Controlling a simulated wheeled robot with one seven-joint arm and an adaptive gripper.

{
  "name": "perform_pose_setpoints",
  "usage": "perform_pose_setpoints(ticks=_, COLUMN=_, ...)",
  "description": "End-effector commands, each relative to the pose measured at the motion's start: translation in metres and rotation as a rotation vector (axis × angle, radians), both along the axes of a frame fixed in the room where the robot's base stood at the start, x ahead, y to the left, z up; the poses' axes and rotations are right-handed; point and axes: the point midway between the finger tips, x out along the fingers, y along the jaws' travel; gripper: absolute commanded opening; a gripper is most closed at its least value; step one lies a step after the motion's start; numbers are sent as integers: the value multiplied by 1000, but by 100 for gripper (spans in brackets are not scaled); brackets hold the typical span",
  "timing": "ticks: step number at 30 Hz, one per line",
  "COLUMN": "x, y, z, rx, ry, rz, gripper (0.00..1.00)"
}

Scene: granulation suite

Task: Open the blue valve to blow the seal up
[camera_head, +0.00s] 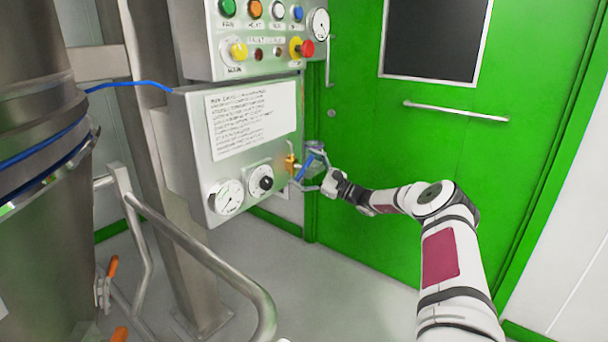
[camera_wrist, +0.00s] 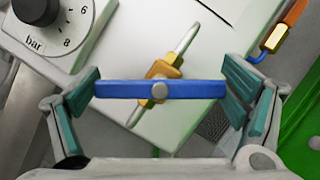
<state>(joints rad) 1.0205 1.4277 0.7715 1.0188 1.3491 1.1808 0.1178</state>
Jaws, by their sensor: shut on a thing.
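The blue valve handle (camera_wrist: 190,90) is a straight bar with a round grey bolt at its middle, on a brass valve body (camera_wrist: 162,70) with a thin metal pipe through it. In the wrist view the bar lies level, at a slant to the pipe. My gripper (camera_wrist: 160,98) is shut on the bar, its teal finger pads at the two ends. In the head view my gripper (camera_head: 309,168) is at the right side of the grey control box (camera_head: 190,130), where the blue handle (camera_head: 306,166) and brass body (camera_head: 289,163) show small, partly hidden by the fingers.
A pressure gauge (camera_head: 226,197) and a black regulator knob (camera_head: 262,180) are on the box front; the knob also shows in the wrist view (camera_wrist: 38,10). A green door (camera_head: 400,150) stands behind. A steel vessel (camera_head: 40,210) and rail (camera_head: 205,258) fill the left.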

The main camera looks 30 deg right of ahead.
Motion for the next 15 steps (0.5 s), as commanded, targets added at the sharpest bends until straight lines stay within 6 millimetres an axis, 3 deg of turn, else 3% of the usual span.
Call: perform_pose_setpoints(ticks=15, x=0, y=2, z=-3, rx=-466, ry=-170, rz=-1, gripper=63)
